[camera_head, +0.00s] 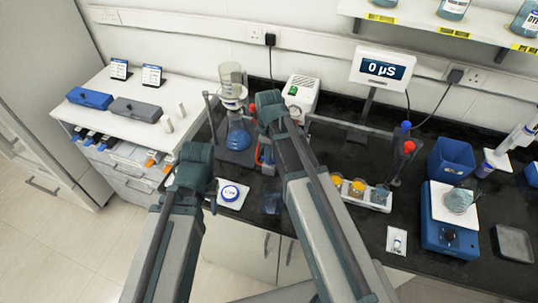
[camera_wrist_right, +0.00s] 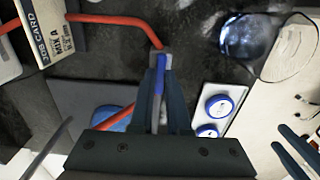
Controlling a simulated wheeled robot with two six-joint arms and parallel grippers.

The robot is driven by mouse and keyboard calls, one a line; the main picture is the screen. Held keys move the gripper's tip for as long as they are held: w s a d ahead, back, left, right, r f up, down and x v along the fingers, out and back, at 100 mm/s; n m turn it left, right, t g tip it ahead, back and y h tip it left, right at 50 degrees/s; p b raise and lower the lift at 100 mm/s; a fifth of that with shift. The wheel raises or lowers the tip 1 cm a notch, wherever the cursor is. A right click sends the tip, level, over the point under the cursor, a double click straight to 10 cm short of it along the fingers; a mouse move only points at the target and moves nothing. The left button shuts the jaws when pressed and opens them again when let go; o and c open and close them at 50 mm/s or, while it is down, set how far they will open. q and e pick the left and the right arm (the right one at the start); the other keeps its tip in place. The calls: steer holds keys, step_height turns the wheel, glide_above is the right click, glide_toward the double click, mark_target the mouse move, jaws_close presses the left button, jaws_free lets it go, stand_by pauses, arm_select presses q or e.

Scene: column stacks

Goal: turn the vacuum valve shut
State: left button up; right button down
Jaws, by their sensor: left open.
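The vacuum valve (camera_wrist_right: 165,58) is a small grey body at the end of a red hose, with a blue lever (camera_wrist_right: 160,78), in the right wrist view. My right gripper (camera_wrist_right: 162,72) is closed around this lever, one finger on each side. In the head view my right arm (camera_head: 290,155) reaches over the bench and hides the valve and most of the gripper. My left gripper (camera_head: 211,190) is open and empty at the bench's front edge, beside a white pad with a blue-ringed round item (camera_head: 230,193). Its fingers also show in the right wrist view (camera_wrist_right: 296,152).
A flask with blue liquid (camera_head: 238,135) stands behind my arms. A clear beaker (camera_head: 272,200) is near the front edge. The white cabinet (camera_head: 133,88) is at left.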

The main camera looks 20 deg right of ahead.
steer(key=shift+m, duration=0.3)
steer(key=m, duration=0.3)
steer(key=shift+m, duration=0.3)
steer(key=m, duration=0.4)
steer(key=shift+m, duration=0.3)
steer(key=m, duration=0.4)
steer(key=shift+m, duration=2.5)
steer(key=c, duration=0.9)
jaws_free()
